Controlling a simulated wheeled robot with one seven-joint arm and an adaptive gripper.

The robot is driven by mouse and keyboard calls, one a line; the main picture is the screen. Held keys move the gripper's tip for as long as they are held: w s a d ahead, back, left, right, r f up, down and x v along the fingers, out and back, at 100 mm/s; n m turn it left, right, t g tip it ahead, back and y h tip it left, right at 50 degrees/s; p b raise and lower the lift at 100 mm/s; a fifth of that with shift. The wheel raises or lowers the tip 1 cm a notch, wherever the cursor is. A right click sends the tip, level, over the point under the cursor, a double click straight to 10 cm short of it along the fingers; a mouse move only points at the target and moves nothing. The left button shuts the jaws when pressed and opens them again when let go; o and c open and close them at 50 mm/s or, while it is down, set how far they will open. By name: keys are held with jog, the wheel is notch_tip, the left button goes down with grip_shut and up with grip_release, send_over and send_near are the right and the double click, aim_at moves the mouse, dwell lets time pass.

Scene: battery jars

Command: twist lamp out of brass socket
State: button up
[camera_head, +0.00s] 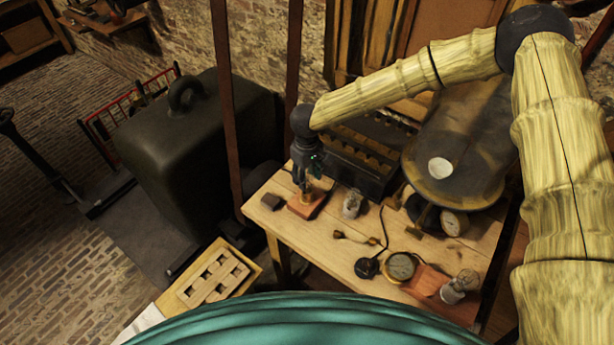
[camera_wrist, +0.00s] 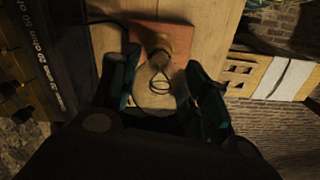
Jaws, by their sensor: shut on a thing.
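My gripper (camera_head: 309,180) is at the far left part of the workbench, pointing down over a small red-brown wooden block (camera_head: 303,210). The brass socket (camera_head: 306,193) stands on that block, just under my fingers. In the wrist view, the clear glass lamp (camera_wrist: 160,82) sits between the two dark green fingers of my gripper (camera_wrist: 163,90), with a looped filament showing through it. My gripper is shut on the lamp. The lamp's base is at the socket (camera_wrist: 158,43); whether its thread is still engaged cannot be told. The block (camera_wrist: 172,32) lies flat on the bench.
Another glass lamp (camera_head: 352,203) stands right of the block, close to my gripper. A dark battery crate (camera_head: 350,165) is behind it. A round gauge (camera_head: 401,266), cord and a further lamp (camera_head: 461,286) lie to the right.

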jog(key=shift+r, duration=0.45)
jog(key=shift+r, duration=2.35)
